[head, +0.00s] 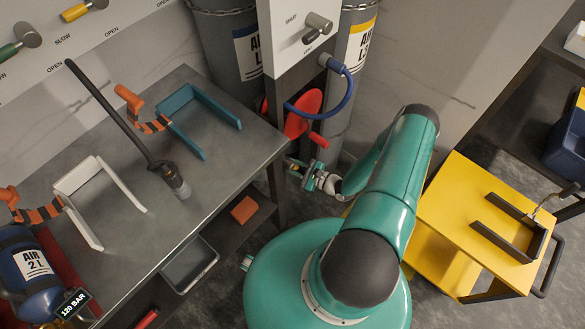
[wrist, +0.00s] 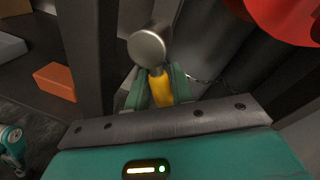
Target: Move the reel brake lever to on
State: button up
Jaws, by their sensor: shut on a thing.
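My gripper (head: 308,174) is low beside the bench's right end, below the red reel (head: 303,113). In the wrist view my gripper (wrist: 158,88) has its two green fingers shut on the yellow handle of a lever, which I take to be the reel brake lever (wrist: 160,91). The lever's round grey hub (wrist: 149,47) shows just beyond the fingers. The handle points from the hub toward my gripper; its lower end is hidden between the fingers. No on or off marking is readable. The red reel also shows at the top right of the wrist view (wrist: 285,15).
The bench (head: 205,215) holds a blue bracket, a white bracket, orange clamps and a dark rod tool. Its dark leg (wrist: 85,50) stands close left of my gripper. A blue hose (head: 340,98) and grey cylinders (head: 222,45) are behind. A yellow cart (head: 455,200) stands right.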

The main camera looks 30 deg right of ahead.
jog(key=shift+w+d+r+n+h, duration=0.1)
jog(key=shift+d+r+n+h, duration=0.2)
jog(key=shift+n, duration=0.55)
jog(key=shift+w+d+r+n+h, duration=0.15)
jog(key=shift+d+n+h, duration=0.15)
jog(key=shift+n, duration=0.55)
jog(key=o, duration=0.9)
jog(key=shift+s, duration=0.1)
jog(key=v, duration=1.3)
jog(key=shift+s+d+r, duration=0.1)
jog(key=shift+s+d, duration=0.15)
